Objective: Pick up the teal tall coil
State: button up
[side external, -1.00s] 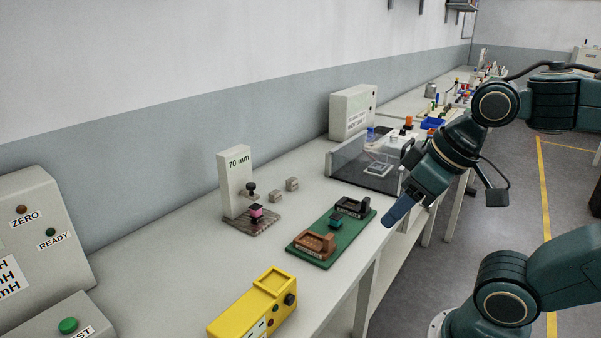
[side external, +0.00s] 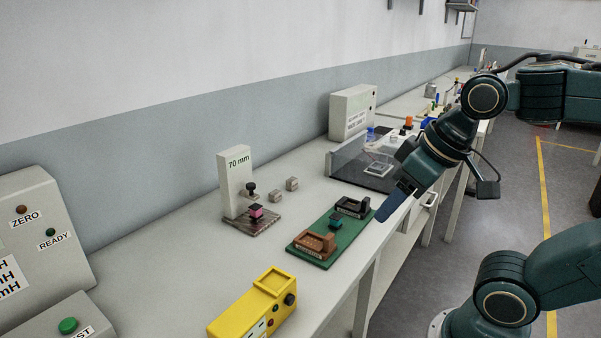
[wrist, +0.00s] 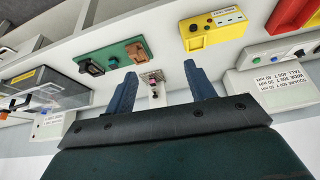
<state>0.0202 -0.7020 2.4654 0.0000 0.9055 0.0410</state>
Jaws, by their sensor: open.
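The teal coil (side external: 336,221) stands on the green board (side external: 322,255), between a brown holder (side external: 315,243) and a black holder (side external: 352,207). In the wrist view the green board (wrist: 125,45) is at the upper left, with the small coil (wrist: 113,62) near its middle. My gripper (side external: 382,216) is right of the board, above the bench's front edge, apart from the coil. In the wrist view my gripper (wrist: 160,72) shows two blue fingers spread apart with nothing held between them.
A pink coil (side external: 256,210) sits on a speckled plate (side external: 245,226) by the upright 70 mm block (side external: 235,182). Two small grey blocks (side external: 292,184) lie nearby. A yellow meter (side external: 252,310) is at the front. A clear-walled station (side external: 350,165) stands behind the board.

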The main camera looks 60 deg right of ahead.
jog(key=w+d+r+m+g, duration=0.1)
jog(key=w+d+m, duration=0.25)
jog(key=w, duration=0.35)
jog(key=m+g, duration=0.4)
jog(key=m, duration=1)
send_over(338, 215)
jog(key=shift+d+f, duration=0.2)
jog(key=shift+f, duration=10.1)
jog(key=shift+a+f, duration=0.1)
jog(key=shift+f, duration=2.5)
